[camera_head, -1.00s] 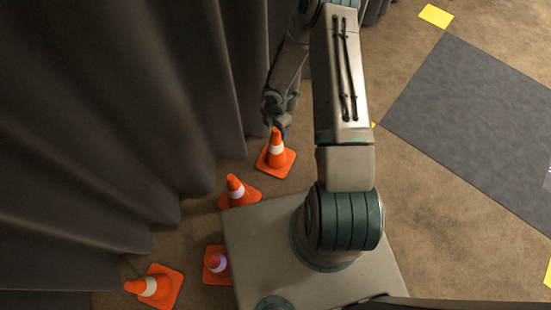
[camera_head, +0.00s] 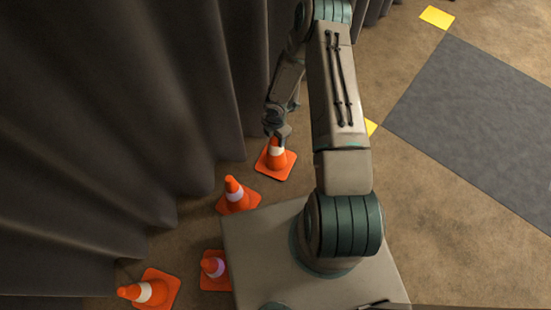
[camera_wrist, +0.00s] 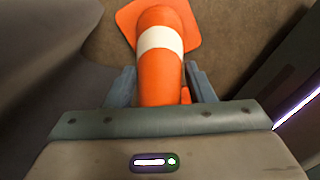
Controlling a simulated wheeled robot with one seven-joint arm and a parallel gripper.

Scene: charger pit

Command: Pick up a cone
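An orange cone with a white band (camera_head: 275,161) stands upright on the floor, just beyond my base. My gripper (camera_head: 278,137) is at its top and hides the tip in the head view. In the wrist view the same cone (camera_wrist: 160,72) runs up between the two fingers of my gripper (camera_wrist: 161,72). The fingers are open, one on each side of the cone, with a narrow gap on either side. Three more orange cones stand or lie near my base: one close by (camera_head: 237,195), one at the base's edge (camera_head: 215,268) and one at the lower left (camera_head: 150,290).
A dark curtain (camera_head: 120,120) hangs along the left, close to the cones and my gripper. A grey mat (camera_head: 480,120) with yellow corner marks (camera_head: 436,17) lies on the brown floor at the right. The floor between my arm and the mat is clear.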

